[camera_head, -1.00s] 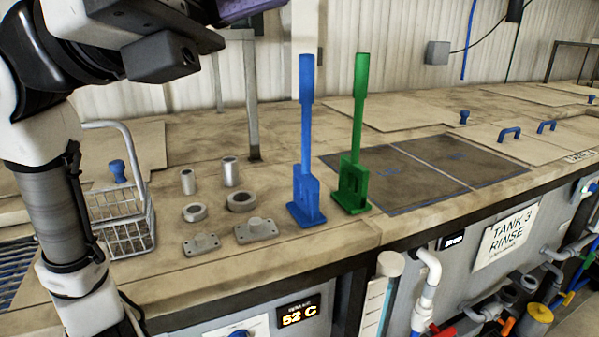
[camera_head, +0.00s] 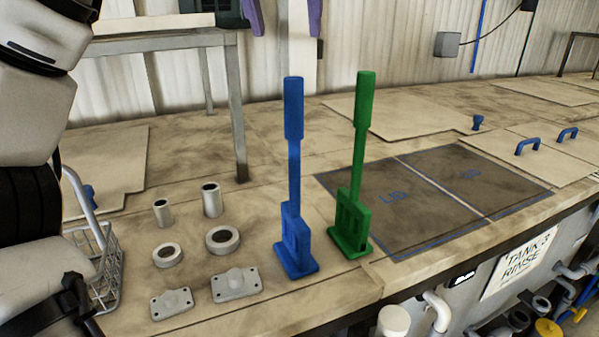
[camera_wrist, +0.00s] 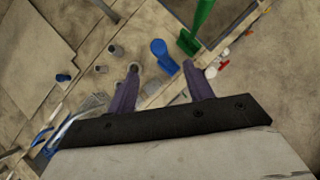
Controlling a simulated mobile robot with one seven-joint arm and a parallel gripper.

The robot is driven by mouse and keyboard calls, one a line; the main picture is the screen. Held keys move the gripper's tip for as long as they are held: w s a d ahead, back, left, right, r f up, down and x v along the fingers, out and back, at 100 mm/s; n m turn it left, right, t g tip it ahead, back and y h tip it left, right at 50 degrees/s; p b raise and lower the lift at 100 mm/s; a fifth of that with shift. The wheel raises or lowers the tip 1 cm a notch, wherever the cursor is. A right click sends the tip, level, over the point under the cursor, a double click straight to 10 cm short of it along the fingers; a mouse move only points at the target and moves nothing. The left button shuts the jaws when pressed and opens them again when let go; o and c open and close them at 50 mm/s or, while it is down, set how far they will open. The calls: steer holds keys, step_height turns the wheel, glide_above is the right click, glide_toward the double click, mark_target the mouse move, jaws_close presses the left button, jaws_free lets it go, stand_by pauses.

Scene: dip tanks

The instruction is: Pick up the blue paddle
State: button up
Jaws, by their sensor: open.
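The blue paddle (camera_head: 293,170) stands upright on the bench, its handle pointing up from a slotted block on a flat base. The green paddle (camera_head: 356,170) stands just to its right, apart from it. The purple fingers of my gripper (camera_head: 286,18) hang at the top edge of the head view, spread apart, above the blue paddle's top. In the wrist view my gripper (camera_wrist: 161,68) is open and empty. The blue paddle (camera_wrist: 164,57) shows beyond and between its fingertips, with the green paddle (camera_wrist: 197,28) to the upper right.
Metal cylinders (camera_head: 212,199), rings (camera_head: 222,240) and flanged plates (camera_head: 236,285) lie left of the blue paddle. A wire basket (camera_head: 105,270) is farther left. A grey metal frame (camera_head: 235,110) stands behind. Dark lid outlines (camera_head: 430,205) lie flat to the right.

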mark_target(295, 96)
steer(key=b+x, duration=0.2)
steer(key=x, duration=0.5)
steer(key=shift+w+f, duration=0.1)
steer(key=shift+f, duration=0.1)
steer(key=shift+p+x, duration=1.2)
steer(key=shift+x, duration=1.95)
jaws_close()
